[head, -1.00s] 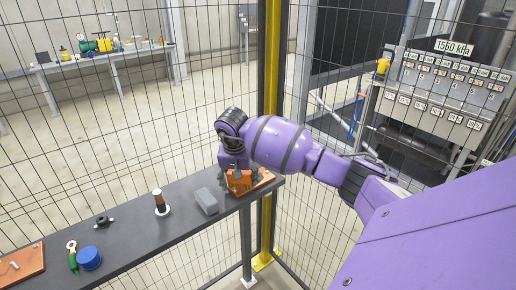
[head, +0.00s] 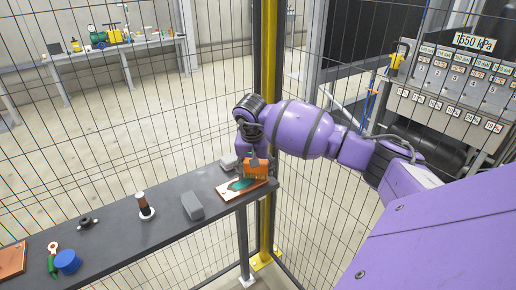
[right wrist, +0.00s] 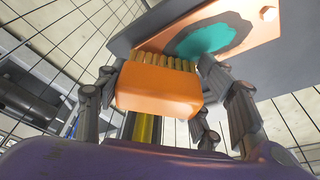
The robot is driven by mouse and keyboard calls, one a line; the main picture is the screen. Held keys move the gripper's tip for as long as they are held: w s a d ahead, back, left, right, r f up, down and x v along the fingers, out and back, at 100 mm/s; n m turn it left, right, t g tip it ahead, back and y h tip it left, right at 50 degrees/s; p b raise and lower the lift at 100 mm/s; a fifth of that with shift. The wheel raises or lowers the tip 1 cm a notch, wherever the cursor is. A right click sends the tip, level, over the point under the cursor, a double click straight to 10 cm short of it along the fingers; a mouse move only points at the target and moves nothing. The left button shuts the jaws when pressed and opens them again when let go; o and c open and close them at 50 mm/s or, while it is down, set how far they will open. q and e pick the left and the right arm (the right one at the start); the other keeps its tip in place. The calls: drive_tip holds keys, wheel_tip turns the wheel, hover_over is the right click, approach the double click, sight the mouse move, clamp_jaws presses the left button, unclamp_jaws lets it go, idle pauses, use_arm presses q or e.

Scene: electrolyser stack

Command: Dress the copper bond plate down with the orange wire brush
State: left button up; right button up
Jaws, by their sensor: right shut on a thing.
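The copper bond plate (head: 222,194) lies on the far right end of the dark grey shelf. A teal patch with a dark ring shows on it, also in the right wrist view (right wrist: 203,40). My right gripper (head: 254,160) is shut on the orange wire brush (head: 257,171) over the plate's right part. In the right wrist view the brush (right wrist: 158,90) sits between the fingers, bristles toward the plate (right wrist: 262,32). The bristle tips are close to the patch's edge; I cannot tell whether they touch. The brush hides part of the plate. My left gripper is out of view.
A mesh fence and yellow post (head: 268,60) rise close behind my right gripper.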

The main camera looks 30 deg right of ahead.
wheel_tip(320, 180, up, 2)
drive_tip(key=shift+w+a, duration=0.15)
drive_tip(key=shift+a+r, duration=0.15)
drive_tip(key=shift+r, duration=0.25)
drive_tip(key=shift+a+r, duration=0.1)
drive_tip(key=shift+r, duration=1.3)
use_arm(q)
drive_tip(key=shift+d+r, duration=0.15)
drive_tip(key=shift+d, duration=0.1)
use_arm(e)
drive_tip(key=shift+r, duration=0.75)
